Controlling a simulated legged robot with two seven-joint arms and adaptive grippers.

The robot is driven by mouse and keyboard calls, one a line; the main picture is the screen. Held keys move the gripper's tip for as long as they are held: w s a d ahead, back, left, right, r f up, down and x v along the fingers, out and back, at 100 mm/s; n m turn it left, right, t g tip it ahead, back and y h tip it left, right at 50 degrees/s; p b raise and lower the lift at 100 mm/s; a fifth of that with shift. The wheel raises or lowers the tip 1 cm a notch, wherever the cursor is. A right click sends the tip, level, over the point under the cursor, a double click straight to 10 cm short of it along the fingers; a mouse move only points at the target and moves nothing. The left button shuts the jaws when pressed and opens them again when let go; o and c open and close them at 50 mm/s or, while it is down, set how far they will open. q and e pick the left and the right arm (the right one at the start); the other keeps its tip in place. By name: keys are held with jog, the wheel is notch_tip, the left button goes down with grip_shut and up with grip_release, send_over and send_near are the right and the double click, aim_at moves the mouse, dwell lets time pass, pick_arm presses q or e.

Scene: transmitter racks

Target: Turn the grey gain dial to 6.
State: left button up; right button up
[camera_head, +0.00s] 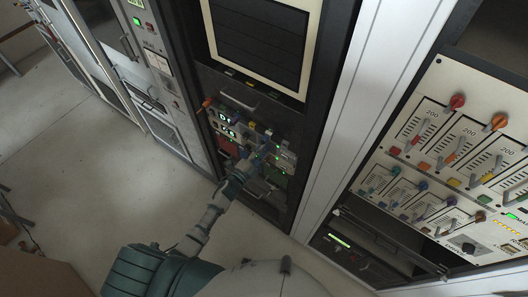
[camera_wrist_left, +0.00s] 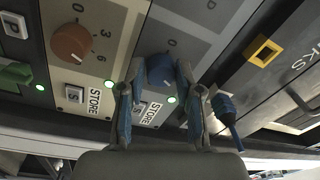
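My left gripper (camera_head: 252,164) reaches the small module row in the dark middle rack in the head view. In the left wrist view its two spread fingers (camera_wrist_left: 162,70) stand either side of a blue-looking dial (camera_wrist_left: 160,74) on a grey panel. Whether they touch it is unclear. A "0" shows above this dial; its other marks are partly hidden. To the left is an orange-brown dial (camera_wrist_left: 72,43) with 0, 3 and 6 beside it. My right gripper is out of view.
STORE buttons (camera_wrist_left: 75,94) and green lights sit below the dials. A blue plug (camera_wrist_left: 227,108) and a yellow-framed socket (camera_wrist_left: 264,52) are right of the fingers. In the head view, a panel of coloured levers (camera_head: 455,150) stands at right; open floor (camera_head: 70,130) lies left.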

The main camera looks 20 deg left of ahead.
pick_arm(q)
jog(key=o, duration=0.3)
jog(key=shift+a+f, duration=0.2)
jog(key=shift+a, duration=0.15)
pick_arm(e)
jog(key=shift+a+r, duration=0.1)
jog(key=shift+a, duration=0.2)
pick_arm(q)
jog(key=shift+r, duration=0.1)
jog(key=v, duration=1.2)
jog(key=shift+a, duration=0.25)
jog(key=shift+d, duration=0.3)
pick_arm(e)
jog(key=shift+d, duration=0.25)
